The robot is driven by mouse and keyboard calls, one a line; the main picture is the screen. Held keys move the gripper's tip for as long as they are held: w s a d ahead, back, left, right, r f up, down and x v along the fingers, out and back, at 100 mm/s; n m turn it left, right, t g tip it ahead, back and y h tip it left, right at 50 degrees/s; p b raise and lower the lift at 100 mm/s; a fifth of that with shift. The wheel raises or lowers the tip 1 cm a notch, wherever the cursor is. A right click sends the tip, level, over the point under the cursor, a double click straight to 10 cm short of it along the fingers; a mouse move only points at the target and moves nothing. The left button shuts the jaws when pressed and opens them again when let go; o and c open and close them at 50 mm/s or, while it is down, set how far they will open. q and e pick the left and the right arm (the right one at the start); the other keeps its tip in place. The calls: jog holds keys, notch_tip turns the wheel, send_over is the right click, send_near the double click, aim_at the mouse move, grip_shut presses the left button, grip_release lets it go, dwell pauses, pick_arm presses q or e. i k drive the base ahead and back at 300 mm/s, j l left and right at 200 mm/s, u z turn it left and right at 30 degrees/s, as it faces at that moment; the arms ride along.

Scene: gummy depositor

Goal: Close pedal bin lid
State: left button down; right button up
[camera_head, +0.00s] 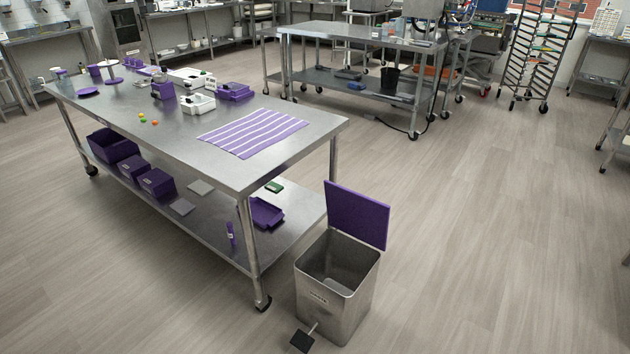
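The pedal bin (345,306) is a steel box with a rectangular open top. It stands on the floor at the lower middle of the head view, by the near corner of the steel table. Its purple lid (357,213) stands up at the rear edge, tilted slightly back, so the lid is open. The inside of the bin looks empty as far as I can see. A black pedal (302,341) sticks out at the front on a short metal bar. Neither of my grippers shows in the view.
A steel table (225,170) with a striped purple cloth (253,133) and purple containers stands left of the bin. A second steel table (365,42) and a tray rack (536,55) stand farther back. The floor right of the bin is clear.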

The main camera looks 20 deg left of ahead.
aim_at(366, 219)
jog(key=i+l+u, duration=0.2)
jog(key=u, duration=0.15)
jog(key=i+l+u, duration=0.7)
jog(key=k, duration=0.1)
